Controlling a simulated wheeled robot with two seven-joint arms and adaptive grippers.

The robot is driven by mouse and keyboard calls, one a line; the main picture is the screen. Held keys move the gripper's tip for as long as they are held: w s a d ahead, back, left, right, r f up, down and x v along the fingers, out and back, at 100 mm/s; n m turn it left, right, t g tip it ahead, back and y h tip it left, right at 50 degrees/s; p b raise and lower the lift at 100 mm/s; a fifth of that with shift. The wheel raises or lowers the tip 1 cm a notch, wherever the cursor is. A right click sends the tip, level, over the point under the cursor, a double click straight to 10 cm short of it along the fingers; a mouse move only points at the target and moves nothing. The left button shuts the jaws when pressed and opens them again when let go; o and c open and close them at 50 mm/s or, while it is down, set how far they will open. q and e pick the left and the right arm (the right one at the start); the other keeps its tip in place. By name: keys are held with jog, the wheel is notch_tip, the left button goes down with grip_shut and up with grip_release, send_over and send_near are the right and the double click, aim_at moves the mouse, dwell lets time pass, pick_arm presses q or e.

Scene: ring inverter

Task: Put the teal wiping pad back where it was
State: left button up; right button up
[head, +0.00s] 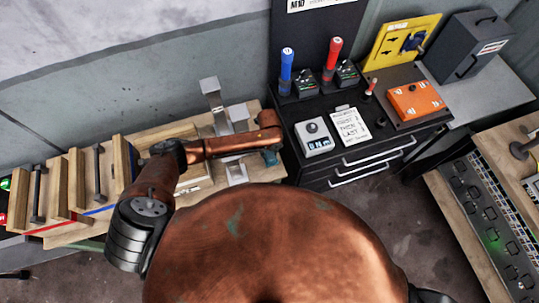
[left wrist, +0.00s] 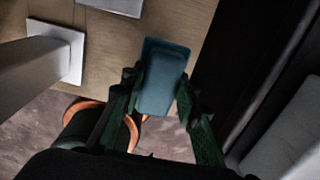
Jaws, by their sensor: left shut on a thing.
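The teal wiping pad (left wrist: 162,72) is between the fingers of my left gripper (left wrist: 160,100) in the left wrist view. The gripper is shut on it. In the head view my left gripper (head: 267,142) is at the right end of the wooden bench, and a small part of the teal pad (head: 270,157) shows below it. The pad appears over the bench top (left wrist: 185,22) near its right edge; I cannot tell whether it touches the wood. My right gripper is not in view.
A pale metal post (head: 216,105) with foot plates stands on the bench left of the gripper. Wooden panels with black handles (head: 98,168) stand farther left. A black drawer cabinet (head: 310,165) stands just right of the bench, with a dark gap between.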

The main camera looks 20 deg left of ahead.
aim_at(269, 155)
pick_arm(q)
jog(key=shift+w+f, duration=0.2)
jog(key=shift+f, duration=1.5)
jog(key=shift+f, duration=0.2)
jog(key=o, duration=1.2)
notch_tip(269, 155, up, 12)
jog(key=shift+r, duration=0.2)
